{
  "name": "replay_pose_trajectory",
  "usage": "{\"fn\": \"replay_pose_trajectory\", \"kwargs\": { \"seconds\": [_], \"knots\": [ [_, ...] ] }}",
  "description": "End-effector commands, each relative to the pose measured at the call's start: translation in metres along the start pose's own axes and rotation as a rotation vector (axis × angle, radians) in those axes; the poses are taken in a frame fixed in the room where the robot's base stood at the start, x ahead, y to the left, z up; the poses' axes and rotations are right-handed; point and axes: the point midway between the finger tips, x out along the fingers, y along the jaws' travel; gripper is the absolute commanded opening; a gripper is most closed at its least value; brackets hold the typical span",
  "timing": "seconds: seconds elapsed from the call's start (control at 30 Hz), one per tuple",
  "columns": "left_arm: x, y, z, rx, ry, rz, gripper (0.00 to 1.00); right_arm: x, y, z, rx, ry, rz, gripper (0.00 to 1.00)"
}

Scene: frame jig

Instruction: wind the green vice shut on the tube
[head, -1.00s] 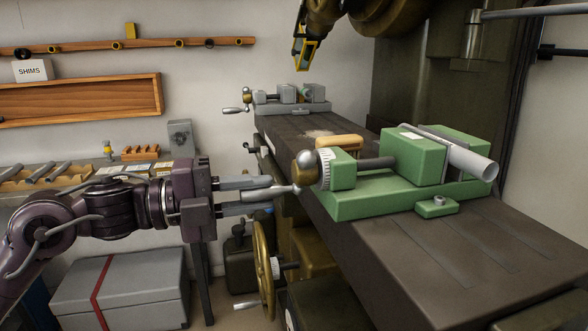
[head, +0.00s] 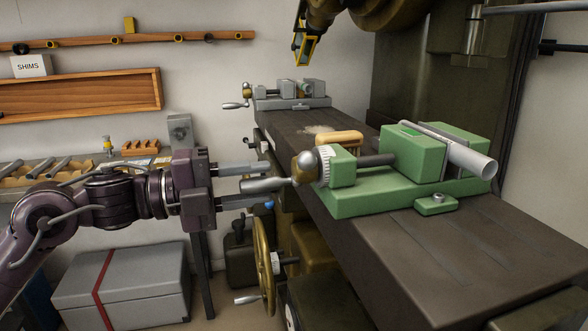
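The green vice (head: 360,203) sits on the machine table. A pale grey tube (head: 474,160) lies between its block-shaped moving jaw (head: 414,158) and its rear jaw (head: 455,135), with one end sticking out to the right. The tube appears to touch the moving jaw; its contact with the rear jaw is hidden. My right gripper is out of view.
The dark machine table (head: 430,235) has bare room in front of the vice. A wooden-backed brush (head: 340,138) lies behind the screw. A grey vice (head: 290,103) stands at the far end. A brass handwheel (head: 263,258) is below my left gripper.

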Motion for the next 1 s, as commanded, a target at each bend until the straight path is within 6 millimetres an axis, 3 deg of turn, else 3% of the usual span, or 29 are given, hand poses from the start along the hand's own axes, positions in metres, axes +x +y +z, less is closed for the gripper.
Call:
{"fn": "replay_pose_trajectory", "kwargs": {
  "seconds": [0.13, 0.57, 1.0],
  "knots": [
    [0.000, 0.002, -0.001, -0.001, 0.002, 0.003, 0.51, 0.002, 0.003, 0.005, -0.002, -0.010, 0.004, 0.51],
    [-0.002, 0.003, -0.001, -0.002, 0.002, 0.005, 0.51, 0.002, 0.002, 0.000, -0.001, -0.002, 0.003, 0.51],
    [-0.063, 0.007, 0.000, -0.001, 0.000, 0.005, 0.51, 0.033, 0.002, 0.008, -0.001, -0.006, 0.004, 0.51]
  ]
}}
